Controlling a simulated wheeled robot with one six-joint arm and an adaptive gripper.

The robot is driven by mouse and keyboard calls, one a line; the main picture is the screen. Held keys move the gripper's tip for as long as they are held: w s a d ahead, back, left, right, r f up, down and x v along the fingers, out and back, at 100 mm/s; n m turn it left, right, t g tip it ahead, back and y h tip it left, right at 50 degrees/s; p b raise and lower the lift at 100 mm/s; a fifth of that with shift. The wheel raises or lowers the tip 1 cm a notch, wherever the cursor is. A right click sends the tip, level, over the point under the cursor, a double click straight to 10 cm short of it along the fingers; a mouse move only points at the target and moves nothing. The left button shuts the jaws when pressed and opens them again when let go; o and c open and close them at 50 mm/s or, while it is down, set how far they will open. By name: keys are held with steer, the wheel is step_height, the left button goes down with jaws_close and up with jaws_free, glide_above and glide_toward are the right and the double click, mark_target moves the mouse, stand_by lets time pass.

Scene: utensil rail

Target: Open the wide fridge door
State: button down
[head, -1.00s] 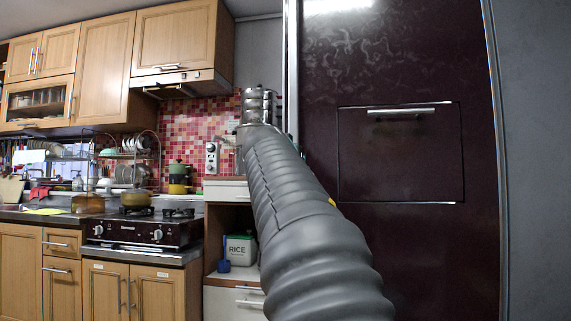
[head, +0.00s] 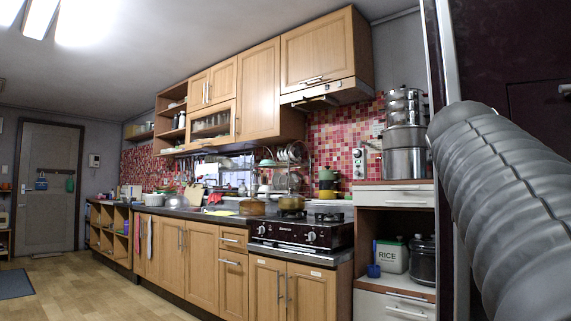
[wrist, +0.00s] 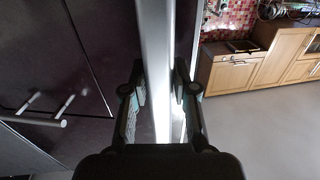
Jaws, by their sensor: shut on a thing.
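The wide fridge door (head: 491,60) is a dark maroon panel at the right edge of the head view, mostly cut off. It fills the left of the wrist view (wrist: 60,60). A silver upright strip (wrist: 158,50) runs along its edge; it also shows in the head view (head: 446,50). My gripper (wrist: 160,88) has one finger on each side of this strip and is shut on it. The exact contact at the fingertips is dark. The gripper is hidden in the head view. I cannot tell how far the door stands from its frame.
A small hatch in the door has a bar handle (wrist: 35,121). A shelf unit (head: 397,194) with pots and a rice tin (head: 392,257) stands just left of the fridge. Wooden cabinets (head: 203,250) line the wall.

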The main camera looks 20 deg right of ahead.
mark_target(457, 101)
steer(key=shift+s+a, duration=0.4)
steer(key=shift+s, duration=0.25)
steer(key=c, duration=0.9)
jaws_free()
step_height(457, 101, up, 10)
steer(key=shift+r, duration=0.1)
stand_by(0.3)
